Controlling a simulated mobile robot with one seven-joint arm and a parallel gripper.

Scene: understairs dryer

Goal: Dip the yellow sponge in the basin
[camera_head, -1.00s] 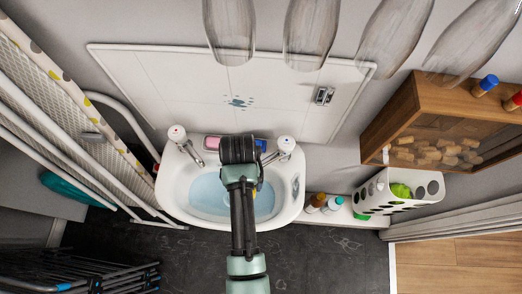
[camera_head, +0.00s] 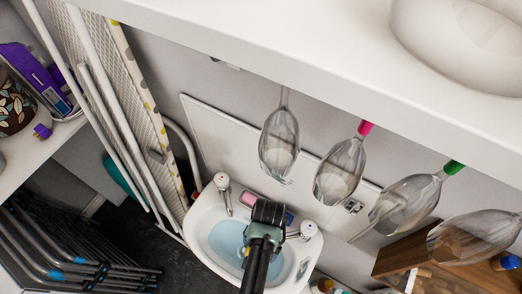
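The white basin (camera_head: 205,217) is on the wall at the lower middle, with pale blue water (camera_head: 226,237) in it. My gripper (camera_head: 266,222) is over the back part of the basin, between its two taps. My own arm and wrist cover its fingers, so I cannot tell whether it is open or shut. A small yellow patch (camera_head: 246,251) shows at the left edge of my arm, over the water. It may be part of the yellow sponge; the rest is hidden, and I cannot tell whether it is held or touches the water.
A pink block (camera_head: 249,199) lies on the basin's back ledge, with a blue item (camera_head: 289,218) right of my gripper. Taps (camera_head: 222,184) (camera_head: 308,230) stand either side. Several hanging glass shapes (camera_head: 279,143) and a white shelf (camera_head: 330,75) are above. Folded racks (camera_head: 75,240) stand left.

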